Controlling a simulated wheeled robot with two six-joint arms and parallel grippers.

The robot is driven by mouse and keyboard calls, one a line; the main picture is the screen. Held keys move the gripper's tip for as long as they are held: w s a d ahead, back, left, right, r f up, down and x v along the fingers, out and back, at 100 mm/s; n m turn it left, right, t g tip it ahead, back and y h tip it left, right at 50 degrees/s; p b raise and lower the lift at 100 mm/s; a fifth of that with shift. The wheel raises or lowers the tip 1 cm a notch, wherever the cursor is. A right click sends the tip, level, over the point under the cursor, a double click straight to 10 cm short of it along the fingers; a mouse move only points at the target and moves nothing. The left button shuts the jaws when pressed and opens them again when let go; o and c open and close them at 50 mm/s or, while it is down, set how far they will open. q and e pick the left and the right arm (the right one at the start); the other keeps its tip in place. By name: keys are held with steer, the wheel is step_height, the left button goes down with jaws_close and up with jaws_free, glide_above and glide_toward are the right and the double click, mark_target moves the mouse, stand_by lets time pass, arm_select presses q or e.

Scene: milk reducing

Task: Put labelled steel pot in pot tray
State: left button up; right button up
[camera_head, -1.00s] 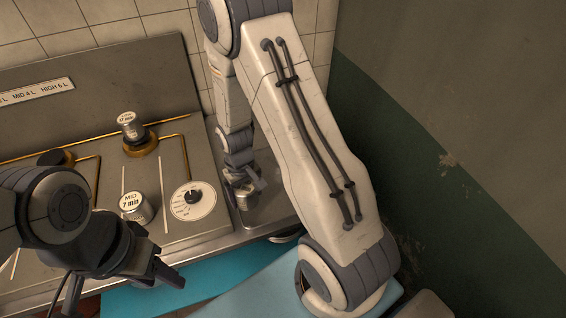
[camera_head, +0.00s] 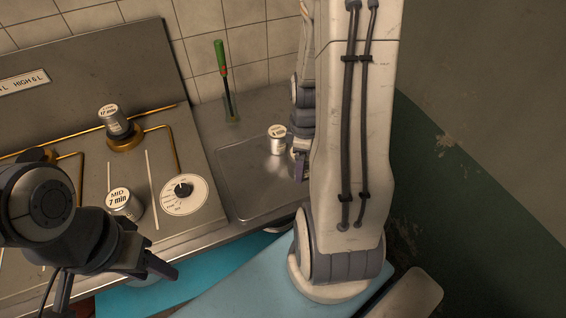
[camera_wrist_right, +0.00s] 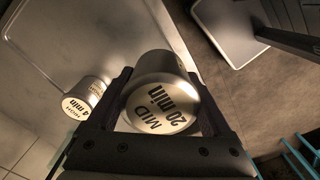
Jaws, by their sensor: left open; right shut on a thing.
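A steel pot labelled MID 20 min (camera_wrist_right: 162,95) is between the fingers of my right gripper (camera_wrist_right: 165,100), which is shut on it. In the head view my right arm hides this pot and most of that gripper. The shallow steel pot tray (camera_head: 238,178) lies on the counter right of the stove. A small steel pot labelled HIGH 4 min (camera_wrist_right: 84,103) stands on the tray; it also shows in the head view (camera_head: 277,140), left of my right wrist. My left gripper (camera_head: 155,275) is open and empty near the stove's front edge.
On the stove are a pot labelled 17 min (camera_head: 114,122) on a brass burner, a pot labelled MID 7 min (camera_head: 123,204) and a dial (camera_head: 184,191). A green-handled tool (camera_head: 223,70) stands in a holder behind the tray. The tray's left part is bare.

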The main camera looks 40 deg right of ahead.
steer(key=p, duration=0.1)
glide_above(281, 172)
step_height(281, 172, down, 6)
steer(key=shift+r, duration=0.25)
steer(key=shift+f, duration=2)
steer(key=shift+f, duration=0.1)
steer(key=shift+f, duration=0.15)
steer(key=o, duration=1.4)
steer(key=shift+r, duration=0.2)
